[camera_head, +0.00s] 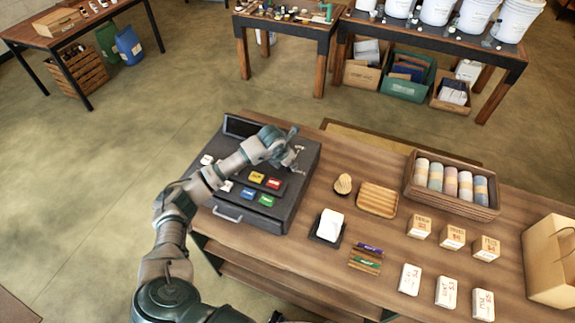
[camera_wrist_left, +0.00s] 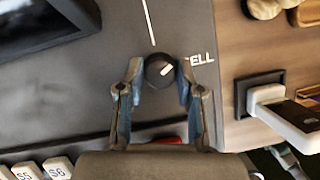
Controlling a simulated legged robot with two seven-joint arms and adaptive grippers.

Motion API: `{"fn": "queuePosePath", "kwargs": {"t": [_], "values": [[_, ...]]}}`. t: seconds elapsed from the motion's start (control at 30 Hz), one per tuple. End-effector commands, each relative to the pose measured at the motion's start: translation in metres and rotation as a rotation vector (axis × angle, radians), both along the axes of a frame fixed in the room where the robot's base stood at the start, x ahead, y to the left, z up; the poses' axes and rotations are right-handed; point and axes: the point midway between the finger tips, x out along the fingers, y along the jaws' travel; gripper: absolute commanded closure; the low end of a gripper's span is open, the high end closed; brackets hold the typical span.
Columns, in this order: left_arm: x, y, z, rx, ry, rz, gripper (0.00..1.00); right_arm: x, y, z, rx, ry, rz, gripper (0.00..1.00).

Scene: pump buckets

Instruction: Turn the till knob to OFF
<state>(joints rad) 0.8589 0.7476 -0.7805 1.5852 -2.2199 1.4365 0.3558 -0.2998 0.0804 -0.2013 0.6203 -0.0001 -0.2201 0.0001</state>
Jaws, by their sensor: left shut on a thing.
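The dark till (camera_head: 265,205) stands at the left end of the wooden counter. Its round black knob (camera_wrist_left: 159,70) shows in the left wrist view with a white pointer mark slanting up to the right, towards white lettering that reads "ELL". A thin white line runs up from the knob on the till's top. My left gripper (camera_head: 291,158) reaches over the till's back right part; in the left wrist view its two fingers (camera_wrist_left: 160,76) are shut on the knob, one on each side. In the head view the gripper hides the knob.
Coloured keys (camera_head: 257,178) and white keys (camera_wrist_left: 40,170) sit on the till, near a screen (camera_head: 241,127). A card reader (camera_head: 330,225), a wooden tray (camera_head: 377,200) and a basket of rolls (camera_head: 451,187) stand to the right.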

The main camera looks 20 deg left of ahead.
Motion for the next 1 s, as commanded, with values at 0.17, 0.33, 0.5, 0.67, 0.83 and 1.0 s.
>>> {"fn": "queuePosePath", "kwargs": {"t": [0.17, 0.33, 0.5, 0.67, 0.83, 1.0], "values": [[0.003, -0.001, 0.002, -0.002, -0.015, 0.165, 0.99, 0.000, -0.002, -0.009, -0.002, 0.001, 0.000, 1.00], [0.003, -0.001, 0.002, -0.003, -0.014, 0.328, 0.99, -0.001, -0.002, -0.017, -0.002, 0.002, 0.000, 1.00], [0.003, -0.002, 0.002, -0.005, -0.013, 0.490, 0.99, -0.001, -0.002, -0.025, -0.002, 0.002, -0.001, 1.00], [0.004, -0.002, 0.002, -0.005, -0.011, 0.641, 0.99, -0.001, -0.002, -0.033, -0.002, 0.003, -0.001, 1.00], [0.004, -0.003, 0.002, -0.005, -0.010, 0.787, 0.99, -0.002, -0.001, -0.039, -0.001, 0.003, -0.002, 1.00], [0.004, -0.003, 0.003, -0.006, -0.011, 0.907, 0.99, -0.002, 0.000, -0.044, 0.001, 0.003, -0.003, 1.00]]}}
